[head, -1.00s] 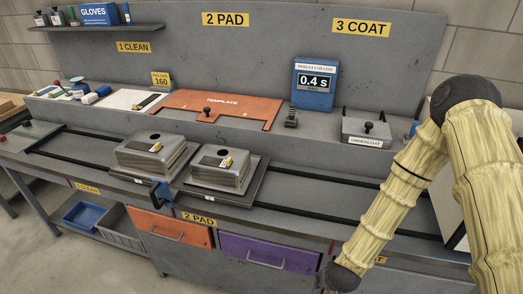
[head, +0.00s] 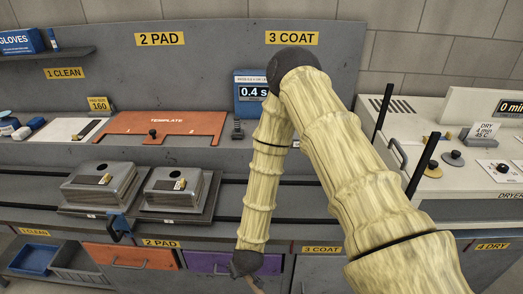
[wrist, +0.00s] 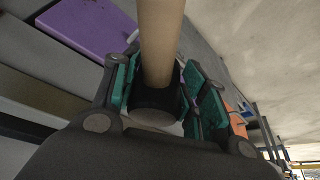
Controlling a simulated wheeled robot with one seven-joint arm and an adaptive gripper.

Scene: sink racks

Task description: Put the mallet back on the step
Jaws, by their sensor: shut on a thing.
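My gripper (wrist: 158,95) is shut on the mallet (wrist: 161,40). In the wrist view the mallet shows as a pale wooden handle with a dark band at its near end, held between green-padded fingers; its head is not seen. In the head view a small bit of wooden handle (head: 255,284) shows at the bottom edge, below the dark end of my arm. The raised grey step (head: 50,152) runs along the back of the bench, with an orange template (head: 165,123) on it. My arm hides part of the step.
Two grey sinks (head: 100,184) (head: 176,187) sit on carriages on the black rails. A blue timer box (head: 249,90) stands on the step left of my arm. A dryer (head: 470,180) with posts is at right. Orange (head: 130,257) and purple (head: 208,262) drawers are below.

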